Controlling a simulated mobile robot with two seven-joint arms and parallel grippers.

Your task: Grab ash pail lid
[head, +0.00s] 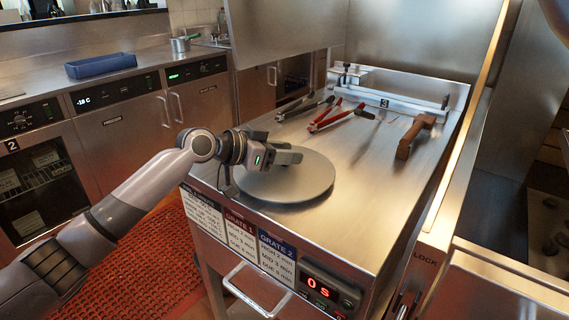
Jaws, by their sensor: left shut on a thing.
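The ash pail lid (305,184) looks like a flat, round grey metal disc at the front left of the steel counter top. My left gripper (288,158) comes in from the left and is shut on the lid near its upper middle. The gripper's fingers hide the gripped part, so I cannot see a handle. I cannot tell whether the lid rests on the counter or is slightly above it. My right gripper is not in view.
Red-handled tongs (330,117), dark-handled tongs (298,106) and a brown-handled tool (414,136) lie farther back on the counter. A blue tray (101,66) sits on the left counter. The steel to the lid's right is clear.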

